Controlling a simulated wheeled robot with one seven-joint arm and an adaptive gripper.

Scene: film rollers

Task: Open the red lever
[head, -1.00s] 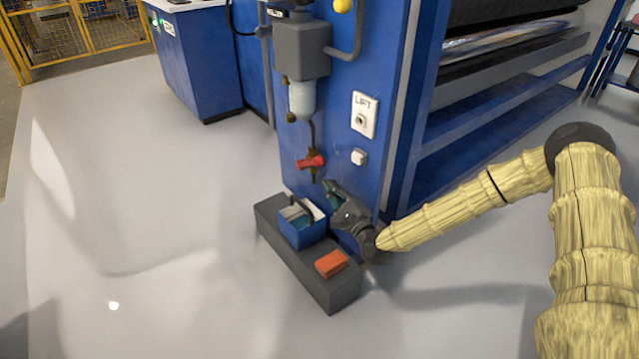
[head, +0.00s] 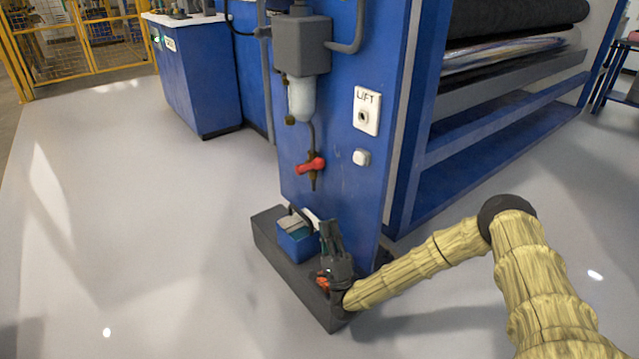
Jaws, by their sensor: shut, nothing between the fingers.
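The red lever (head: 311,165) sits on a thin vertical pipe on the blue machine panel, below a filter bowl. It lies roughly across the pipe, tilted slightly up to the right. My gripper (head: 328,228) is below the lever and slightly to its right, apart from it. Its fingers point upward, shut and empty. It is in front of the panel's lower part, beside the blue box, and my wrist partly hides the orange block.
A dark grey low bench (head: 290,268) stands below the lever, bearing a blue box (head: 294,242) with a handle and an orange block (head: 322,281). A LIFT switch plate (head: 367,111) and a small white button (head: 361,157) are right of the lever. Floor left is clear.

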